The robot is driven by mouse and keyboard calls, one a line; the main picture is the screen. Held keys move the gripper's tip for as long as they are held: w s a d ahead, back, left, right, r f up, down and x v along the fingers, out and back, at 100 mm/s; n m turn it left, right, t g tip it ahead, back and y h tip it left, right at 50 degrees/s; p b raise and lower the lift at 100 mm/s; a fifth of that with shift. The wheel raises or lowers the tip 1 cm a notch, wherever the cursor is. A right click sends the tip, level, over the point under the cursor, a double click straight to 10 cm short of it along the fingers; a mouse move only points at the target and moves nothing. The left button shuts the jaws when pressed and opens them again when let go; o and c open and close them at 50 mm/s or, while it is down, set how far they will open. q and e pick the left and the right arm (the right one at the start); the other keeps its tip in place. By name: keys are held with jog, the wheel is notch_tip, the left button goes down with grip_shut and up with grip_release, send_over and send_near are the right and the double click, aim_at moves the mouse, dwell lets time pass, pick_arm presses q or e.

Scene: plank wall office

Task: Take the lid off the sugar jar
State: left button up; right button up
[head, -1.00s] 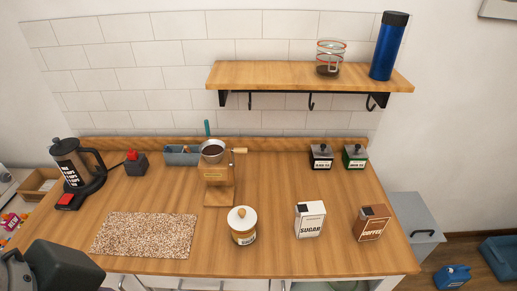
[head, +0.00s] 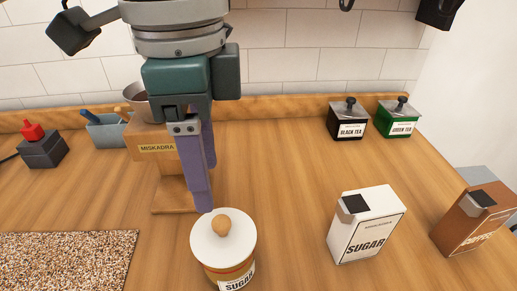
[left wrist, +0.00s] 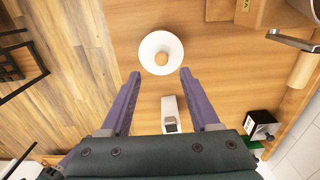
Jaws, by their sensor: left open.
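The sugar jar (head: 228,272) stands upright near the front of the wooden counter, with a "SUGAR" label. Its white round lid (head: 212,248) with a wooden knob (head: 221,225) sits on top. My left gripper (head: 203,198) points down just behind the lid, its purple fingers apart and empty. In the left wrist view the lid (left wrist: 147,61) and knob (left wrist: 161,58) lie just beyond the open fingertips (left wrist: 160,73), roughly centred between them. In the head view one finger mostly covers the other. My right gripper is not in view.
A white sugar carton (head: 365,228) and a brown coffee carton (head: 475,222) stand to the right. Black tea (head: 347,122) and green tea (head: 397,122) tins stand at the back. A coffee grinder (head: 172,192) is close behind the left gripper. A speckled mat (head: 65,262) lies left.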

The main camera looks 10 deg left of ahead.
aim_at(221, 221)
pick_arm(q)
jog(key=f, duration=0.3)
jog(key=shift+s+f, duration=0.2)
jog(key=shift+f, duration=0.1)
jog(key=f, duration=0.5)
jog(key=shift+w+d+f, duration=0.2)
jog(key=shift+w+d, duration=0.1)
jog(key=shift+w, duration=0.05)
grip_shut()
